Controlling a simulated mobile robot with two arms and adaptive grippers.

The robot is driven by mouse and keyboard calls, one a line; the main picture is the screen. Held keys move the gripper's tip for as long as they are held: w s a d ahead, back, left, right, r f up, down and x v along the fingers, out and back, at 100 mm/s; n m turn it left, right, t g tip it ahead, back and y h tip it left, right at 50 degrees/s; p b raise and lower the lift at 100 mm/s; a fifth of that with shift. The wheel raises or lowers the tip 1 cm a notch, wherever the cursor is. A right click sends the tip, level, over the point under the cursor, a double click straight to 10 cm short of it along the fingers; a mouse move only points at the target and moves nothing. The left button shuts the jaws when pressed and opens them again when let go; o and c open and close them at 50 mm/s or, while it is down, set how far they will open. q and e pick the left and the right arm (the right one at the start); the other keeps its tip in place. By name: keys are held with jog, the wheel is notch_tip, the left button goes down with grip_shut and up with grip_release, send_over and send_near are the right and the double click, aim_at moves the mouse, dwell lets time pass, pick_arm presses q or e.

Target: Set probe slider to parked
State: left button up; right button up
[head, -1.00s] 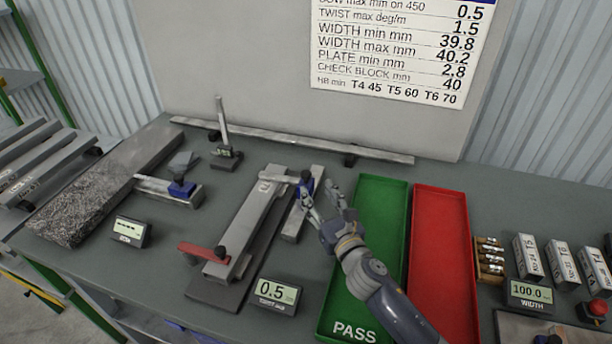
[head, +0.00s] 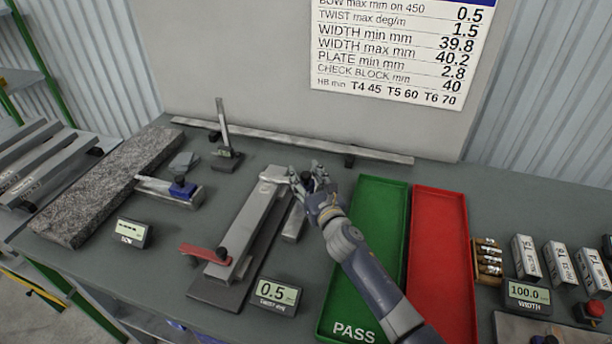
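The twist fixture carries a grey profile (head: 243,226) that lies lengthwise on it. Beside it is a short grey rail (head: 293,224). My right gripper (head: 308,178) is at the far end of this rail, its fingers around or right beside a small dark slider block that they mostly hide. I cannot tell whether the fingers touch or grip it. A second slider, blue (head: 183,188), sits on a grey bar near the granite block to the left. My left gripper is not in view.
A green PASS tray (head: 376,200) and a red tray (head: 438,240) lie to the right. A red clamp lever (head: 204,252) and a display reading 0.5 (head: 277,292) are near the profile's front end. A granite block (head: 105,190) lies left. A long straight bar (head: 290,138) runs along the back.

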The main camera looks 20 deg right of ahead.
grip_shut()
jog(key=w+d+b, duration=0.1)
jog(key=w, duration=0.1)
jog(key=w+d+b, duration=0.1)
jog(key=w+d, duration=0.1)
jog(key=w, duration=0.1)
jog(key=w+d+b, duration=0.1)
jog(key=w+d, duration=0.1)
jog(key=w, duration=0.1)
jog(key=shift+d+f+b, duration=0.15)
jog(key=shift+d+b, duration=0.05)
jog(key=shift+b, duration=0.2)
jog(key=shift+w+d+r, duration=0.2)
jog(key=shift+o, duration=0.7)
grip_release()
jog(key=shift+w+d+f, duration=0.1)
jog(key=shift+w, duration=0.05)
jog(key=s, duration=1.2)
jog(key=shift+d, duration=0.45)
